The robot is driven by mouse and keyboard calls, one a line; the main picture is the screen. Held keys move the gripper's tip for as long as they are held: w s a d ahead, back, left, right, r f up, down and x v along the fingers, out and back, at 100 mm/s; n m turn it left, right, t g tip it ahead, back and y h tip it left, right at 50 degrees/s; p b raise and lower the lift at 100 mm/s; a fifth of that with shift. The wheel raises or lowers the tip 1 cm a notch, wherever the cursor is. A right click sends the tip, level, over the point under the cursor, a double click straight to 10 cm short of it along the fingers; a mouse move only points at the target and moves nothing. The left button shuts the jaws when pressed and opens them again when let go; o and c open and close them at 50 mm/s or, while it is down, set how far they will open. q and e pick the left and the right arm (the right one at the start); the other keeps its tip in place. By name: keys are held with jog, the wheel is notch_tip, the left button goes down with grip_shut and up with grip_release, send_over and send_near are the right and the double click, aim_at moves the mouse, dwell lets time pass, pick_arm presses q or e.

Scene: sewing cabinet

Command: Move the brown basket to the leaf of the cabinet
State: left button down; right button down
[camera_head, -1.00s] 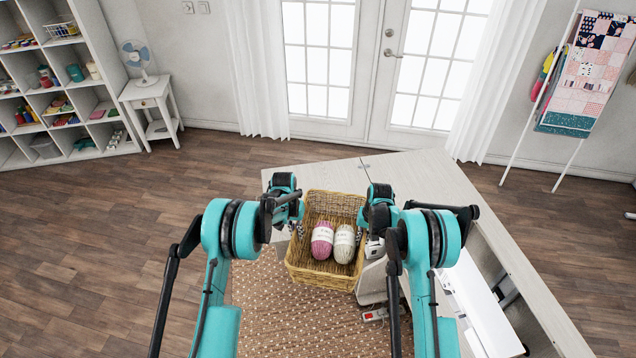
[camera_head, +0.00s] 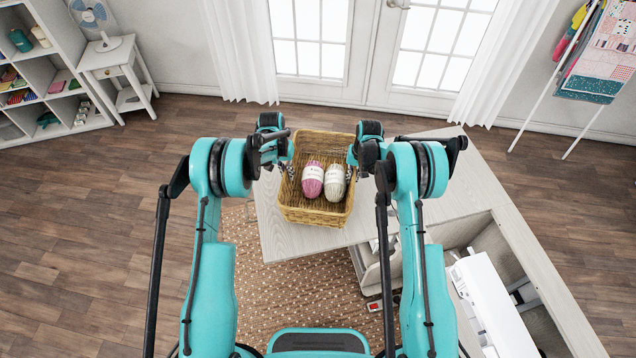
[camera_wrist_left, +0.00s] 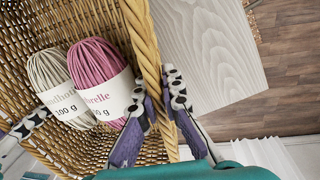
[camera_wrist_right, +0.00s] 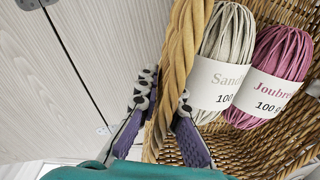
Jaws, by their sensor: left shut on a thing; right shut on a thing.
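The brown wicker basket (camera_head: 316,215) holds a pink yarn ball (camera_head: 312,180) and a cream yarn ball (camera_head: 335,183). In the head view it appears over the pale wooden leaf (camera_head: 283,240) of the cabinet; whether it touches the leaf cannot be told. My left gripper (camera_head: 286,168) is shut on the basket's left rim, and the left wrist view shows its fingers either side of the rim (camera_wrist_left: 147,45). My right gripper (camera_head: 354,165) is shut on the right rim, which also shows in the right wrist view (camera_wrist_right: 180,60).
The sewing cabinet (camera_head: 530,270) extends to the right, with an open well holding a white sewing machine (camera_head: 485,295). A dotted rug (camera_head: 270,295) lies in front of the leaf. A small white table (camera_head: 112,65) with a fan stands far left. The wooden floor at left is clear.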

pick_arm(q)
jog(key=shift+s+r, duration=0.2)
jog(key=shift+r, duration=0.05)
pick_arm(e)
jog(key=shift+s+r, duration=0.2)
jog(key=shift+r, duration=0.05)
pick_arm(q)
jog(key=shift+f, duration=0.15)
pick_arm(e)
jog(key=shift+f, duration=0.15)
